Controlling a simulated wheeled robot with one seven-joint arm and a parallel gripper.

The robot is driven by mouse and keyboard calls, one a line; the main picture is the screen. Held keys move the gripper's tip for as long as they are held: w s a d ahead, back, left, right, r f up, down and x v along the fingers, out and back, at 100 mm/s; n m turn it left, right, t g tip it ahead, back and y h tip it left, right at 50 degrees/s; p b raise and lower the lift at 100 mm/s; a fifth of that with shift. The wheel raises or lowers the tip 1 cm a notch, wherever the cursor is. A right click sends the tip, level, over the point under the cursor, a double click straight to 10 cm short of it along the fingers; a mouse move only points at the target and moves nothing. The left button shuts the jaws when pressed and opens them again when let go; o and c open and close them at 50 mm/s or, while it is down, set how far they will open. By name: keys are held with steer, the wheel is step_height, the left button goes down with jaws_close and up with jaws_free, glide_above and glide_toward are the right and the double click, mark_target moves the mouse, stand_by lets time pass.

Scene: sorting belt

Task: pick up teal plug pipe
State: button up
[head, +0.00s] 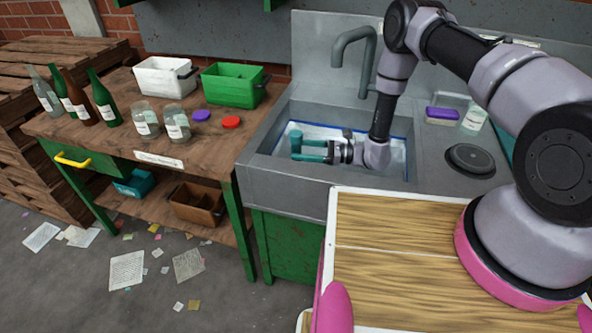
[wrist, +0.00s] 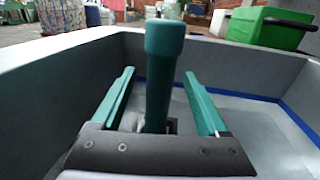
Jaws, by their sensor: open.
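The teal plug pipe (wrist: 162,75) stands upright in the sink (head: 280,170), with a wider cap at its top. In the head view the pipe (head: 296,139) shows at the left end of my gripper (head: 303,151). My gripper is low inside the basin and open, with two teal fingers pointing left. In the wrist view the pipe rises between the two fingers of my gripper (wrist: 160,75), with a visible gap on each side. The foot of the pipe is partly hidden by the gripper's dark body.
The sink's walls surround my gripper closely. A grey tap (head: 352,45) arches behind it. A black round lid (head: 470,158) and a sponge (head: 442,113) lie on the right counter. A wooden table (head: 100,125) with bottles, jars and a green bin (head: 232,86) stands left.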

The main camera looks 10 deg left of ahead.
steer(key=shift+a, duration=1.05)
jaws_close()
stand_by(0.6)
